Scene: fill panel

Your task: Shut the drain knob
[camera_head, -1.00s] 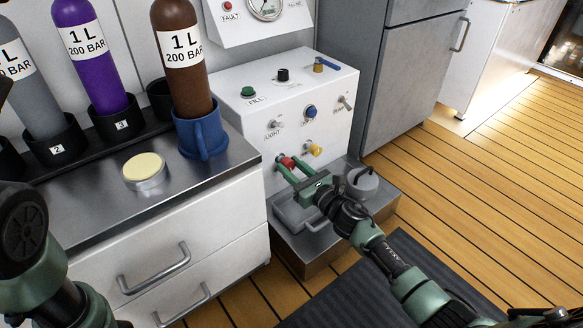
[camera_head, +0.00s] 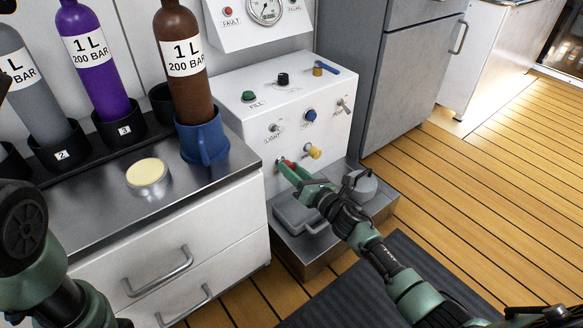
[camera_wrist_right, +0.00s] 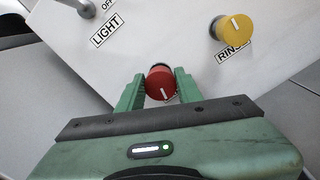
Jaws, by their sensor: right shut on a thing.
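A red knob (camera_wrist_right: 160,84) with a white line mark sits on the front of the white panel; its own label is hidden, so I cannot read whether it says drain. My right gripper (camera_wrist_right: 157,88) is shut on the red knob, with one green finger on each side of it. In the head view the right gripper (camera_head: 290,171) reaches the panel from the lower right, and only a little of the red knob (camera_head: 288,162) shows between the fingers. My left arm shows at the left edge of the head view, but its gripper is out of view.
A yellow knob (camera_head: 314,152) labelled RINSE sits just right of the red one. A light switch (camera_head: 275,127) and a blue knob (camera_head: 310,115) are above.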

